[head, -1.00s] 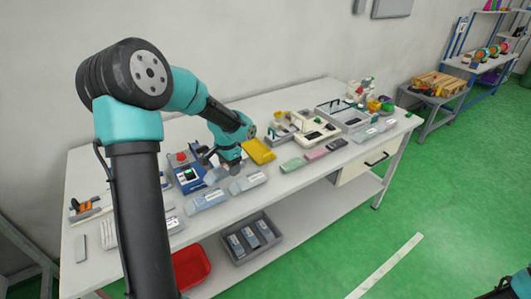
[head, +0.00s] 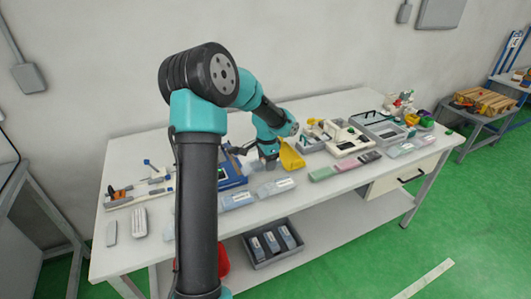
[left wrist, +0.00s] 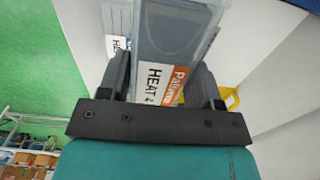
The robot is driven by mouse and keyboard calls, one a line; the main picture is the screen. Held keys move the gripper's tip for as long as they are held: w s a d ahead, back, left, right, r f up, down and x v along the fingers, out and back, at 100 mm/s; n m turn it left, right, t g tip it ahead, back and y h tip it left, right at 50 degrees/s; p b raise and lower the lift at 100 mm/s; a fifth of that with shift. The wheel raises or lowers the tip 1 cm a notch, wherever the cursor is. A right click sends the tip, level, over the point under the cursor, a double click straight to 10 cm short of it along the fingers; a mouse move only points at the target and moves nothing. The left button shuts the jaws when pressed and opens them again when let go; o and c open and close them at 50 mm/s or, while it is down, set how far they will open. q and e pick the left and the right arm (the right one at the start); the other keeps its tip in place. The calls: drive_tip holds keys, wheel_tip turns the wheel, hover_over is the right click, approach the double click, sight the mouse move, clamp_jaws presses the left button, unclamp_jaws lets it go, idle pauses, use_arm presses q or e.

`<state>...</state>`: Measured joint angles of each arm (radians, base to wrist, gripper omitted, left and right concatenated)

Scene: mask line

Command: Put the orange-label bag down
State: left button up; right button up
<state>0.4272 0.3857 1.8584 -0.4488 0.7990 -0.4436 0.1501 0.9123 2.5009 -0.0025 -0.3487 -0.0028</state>
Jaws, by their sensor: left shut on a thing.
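My left gripper (head: 266,165) is over the table, behind the front row of grey bags and left of a yellow tray (head: 291,156). In the left wrist view, its fingers (left wrist: 165,80) are shut on the orange-label bag (left wrist: 168,35), a grey pouch with an orange and white label reading HEAT. In the head view the held bag is mostly hidden by the gripper, and I cannot tell whether it touches the table. Another grey bag (left wrist: 117,18) with a white label lies beside it in the left wrist view. My right gripper is not in view.
Grey bags lie along the table (head: 130,235) front, among them one at left (head: 237,200) and one at right (head: 275,187). A blue device (head: 232,177) stands left of the gripper. Green and pink packs (head: 322,173) lie right. A grey crate (head: 290,256) sits on the lower shelf.

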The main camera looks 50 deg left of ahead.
use_arm(q)
drive_tip(key=w+a, duration=0.2)
drive_tip(key=a, duration=0.1)
drive_tip(key=w+a, duration=0.2)
drive_tip(key=w, duration=0.1)
drive_tip(key=w+a+f, duration=0.1)
drive_tip(key=w+a, duration=0.1)
drive_tip(key=a, duration=0.1)
drive_tip(key=shift+w+a, duration=0.35)
drive_tip(key=shift+w, duration=0.05)
drive_tip(key=shift+w+a+f, duration=0.1)
drive_tip(key=shift+w+a, duration=0.05)
drive_tip(key=shift+a, duration=0.05)
drive_tip(key=shift+f, duration=1.7)
drive_tip(key=shift+f, duration=0.1)
drive_tip(key=o, duration=0.9)
drive_tip(key=shift+c, duration=0.2)
